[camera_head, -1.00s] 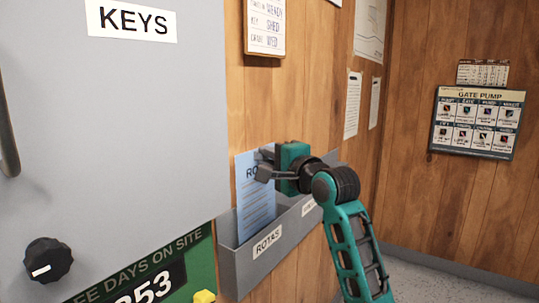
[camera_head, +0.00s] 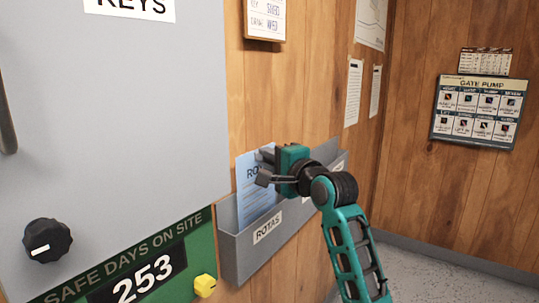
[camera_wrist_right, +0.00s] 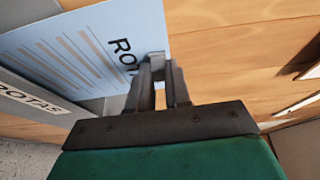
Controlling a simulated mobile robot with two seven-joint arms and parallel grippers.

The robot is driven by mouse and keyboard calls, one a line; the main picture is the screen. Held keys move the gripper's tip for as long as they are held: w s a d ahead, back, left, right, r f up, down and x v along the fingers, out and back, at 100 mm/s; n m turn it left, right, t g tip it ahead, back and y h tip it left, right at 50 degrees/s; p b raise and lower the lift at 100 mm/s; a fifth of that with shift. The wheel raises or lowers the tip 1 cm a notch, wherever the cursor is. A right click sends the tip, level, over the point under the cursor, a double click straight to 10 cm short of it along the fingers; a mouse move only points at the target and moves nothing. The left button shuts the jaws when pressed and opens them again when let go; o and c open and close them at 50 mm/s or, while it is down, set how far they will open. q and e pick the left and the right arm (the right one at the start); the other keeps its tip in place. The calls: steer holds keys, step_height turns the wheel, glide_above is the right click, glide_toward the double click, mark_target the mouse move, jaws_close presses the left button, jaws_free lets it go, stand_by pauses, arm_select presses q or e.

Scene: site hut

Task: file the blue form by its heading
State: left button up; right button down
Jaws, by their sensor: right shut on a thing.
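The blue form (camera_head: 257,200) stands upright with its lower part hidden behind the front wall of the grey wall rack (camera_head: 240,257), at the section labelled ROTAS (camera_head: 267,227). Its heading begins "RO"; my fingers cover the rest. My right gripper (camera_head: 265,168) is shut on the form's top edge near the heading. In the right wrist view the form (camera_wrist_right: 60,50) shows its printed lines and the heading "ROT" beside the fingers (camera_wrist_right: 158,65). Other rack labels are mostly hidden behind my right arm. My left gripper is not in view.
A grey cabinet (camera_head: 120,120) marked KEYS, with a black knob (camera_head: 47,240), stands close at left. Papers hang on the wood wall. A gate pump board (camera_head: 478,108) hangs at right.

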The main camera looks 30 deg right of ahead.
steer(key=shift+f, duration=0.7)
steer(key=shift+f+b, duration=0.4)
steer(key=shift+f, duration=1.15)
steer(key=c, duration=1)
jaws_free()
steer(key=s, duration=1.3)
